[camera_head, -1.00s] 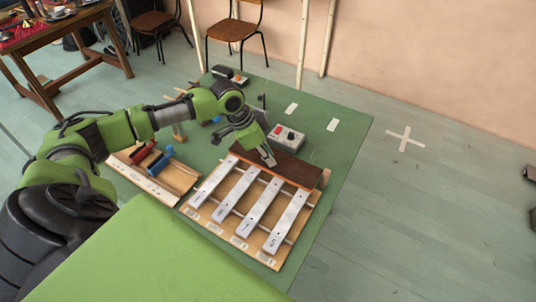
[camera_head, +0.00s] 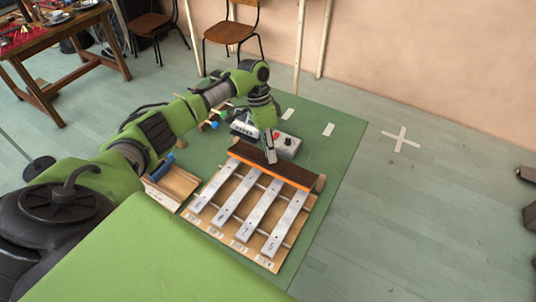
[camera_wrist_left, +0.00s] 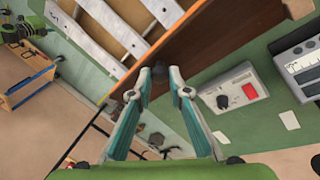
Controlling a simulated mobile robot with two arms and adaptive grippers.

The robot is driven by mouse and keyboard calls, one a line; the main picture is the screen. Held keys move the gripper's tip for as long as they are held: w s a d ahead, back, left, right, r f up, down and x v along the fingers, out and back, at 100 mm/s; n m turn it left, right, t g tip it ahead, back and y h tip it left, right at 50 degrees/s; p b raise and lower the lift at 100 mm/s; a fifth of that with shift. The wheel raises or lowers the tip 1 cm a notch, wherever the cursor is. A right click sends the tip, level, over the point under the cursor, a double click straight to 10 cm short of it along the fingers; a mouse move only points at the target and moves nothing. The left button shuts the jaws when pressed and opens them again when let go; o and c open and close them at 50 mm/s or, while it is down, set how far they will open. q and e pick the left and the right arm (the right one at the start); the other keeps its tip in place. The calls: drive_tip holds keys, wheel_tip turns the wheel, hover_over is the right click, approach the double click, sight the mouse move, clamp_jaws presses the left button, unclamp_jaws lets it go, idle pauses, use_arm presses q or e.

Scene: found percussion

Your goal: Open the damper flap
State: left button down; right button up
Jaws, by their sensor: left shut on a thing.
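The damper flap (camera_head: 298,174) is a long brown board with an orange strip along its near edge. It runs along the back of the wooden frame (camera_head: 207,222) that carries several silver bars (camera_head: 262,216). The flap looks tilted up, but its exact angle is hard to read. My left gripper (camera_head: 271,158) is at the middle of the flap and is shut on it. In the left wrist view, the fingertips (camera_wrist_left: 160,72) close at the edge of the flap (camera_wrist_left: 205,42); what lies between them is mostly hidden. My right gripper is not in view.
A grey box with a red switch (camera_head: 287,143) stands close behind the flap. Another grey device (camera_head: 243,126) is beside it, partly behind my arm. A wooden tray (camera_head: 180,182) with a blue-handled tool lies left of the bars. The green table is clear at the right.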

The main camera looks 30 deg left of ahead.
use_arm(q)
drive_tip(key=shift+w+g+b, duration=0.55)
drive_tip(key=shift+g+b, duration=0.25)
drive_tip(key=shift+b, duration=0.45)
drive_tip(key=shift+w+r+g+b, duration=0.25)
drive_tip(key=shift+g+b, duration=0.15)
drive_tip(key=shift+b, duration=0.4)
drive_tip(key=c, duration=1.9)
unclamp_jaws()
drive_tip(key=shift+r, duration=0.1)
drive_tip(key=v, duration=0.7)
drive_tip(key=shift+a+r, duration=0.1)
drive_tip(key=shift+r, duration=0.1)
